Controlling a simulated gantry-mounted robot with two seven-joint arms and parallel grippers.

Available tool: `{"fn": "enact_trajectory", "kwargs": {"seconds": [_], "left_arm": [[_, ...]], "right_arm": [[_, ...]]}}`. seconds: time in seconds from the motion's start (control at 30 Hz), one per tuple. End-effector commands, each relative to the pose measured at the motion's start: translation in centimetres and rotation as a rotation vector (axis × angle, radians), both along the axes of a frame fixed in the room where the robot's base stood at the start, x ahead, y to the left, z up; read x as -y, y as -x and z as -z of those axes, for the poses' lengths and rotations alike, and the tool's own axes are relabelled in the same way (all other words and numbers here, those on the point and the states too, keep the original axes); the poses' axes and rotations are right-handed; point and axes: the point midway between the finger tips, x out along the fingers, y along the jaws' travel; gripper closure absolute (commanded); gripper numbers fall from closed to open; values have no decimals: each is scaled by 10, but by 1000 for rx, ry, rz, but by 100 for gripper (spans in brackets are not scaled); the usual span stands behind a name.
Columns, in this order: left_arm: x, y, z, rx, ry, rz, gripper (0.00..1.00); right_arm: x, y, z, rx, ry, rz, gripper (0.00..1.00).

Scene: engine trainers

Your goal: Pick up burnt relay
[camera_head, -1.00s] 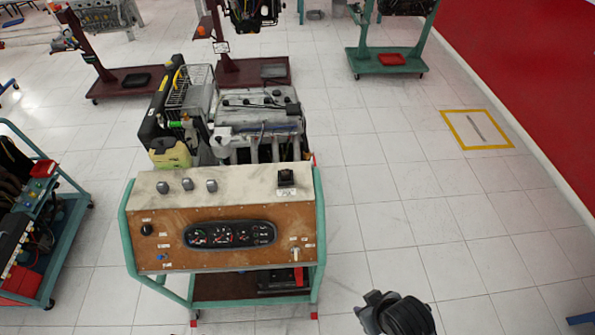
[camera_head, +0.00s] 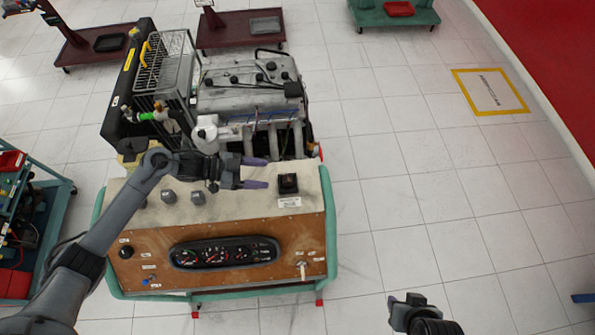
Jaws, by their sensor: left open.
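A small black relay block (camera_head: 288,183) stands on the pale top of the engine trainer's control panel (camera_head: 240,212), near its right end. I take it for the relay; burn marks are too small to tell. A white label lies just in front of it. My left gripper (camera_head: 262,173) is over the panel top, just left of the block, its purple-tipped fingers apart and pointing right towards it. The fingers hold nothing and appear apart from the block.
Dark knobs (camera_head: 197,198) stand on the panel top below my left gripper. The engine (camera_head: 250,90) and a wire cage (camera_head: 165,65) rise behind the panel. A teal cart (camera_head: 50,215) stands at the left.

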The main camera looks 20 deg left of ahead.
Motion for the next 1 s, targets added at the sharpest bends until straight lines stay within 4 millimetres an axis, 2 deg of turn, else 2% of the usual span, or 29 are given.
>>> {"fn": "enact_trajectory", "kwargs": {"seconds": [0.27, 0.6, 0.93, 0.97, 1.0], "left_arm": [[19, -7, 7, -2, 5, 1, 36], [52, -20, 27, 0, 4, 1, 36], [57, -22, 31, 1, 1, 1, 36], [57, -22, 31, 1, 1, 1, 38], [57, -22, 31, 1, 2, 1, 44]], "right_arm": [[2, 1, -8, 0, 5, -1, 64], [3, 1, -21, 0, 8, -3, 64], [2, 1, -21, 0, 7, -3, 64], [2, 1, -21, 0, 7, -3, 64], [2, 1, -21, 0, 6, -3, 64]]}}
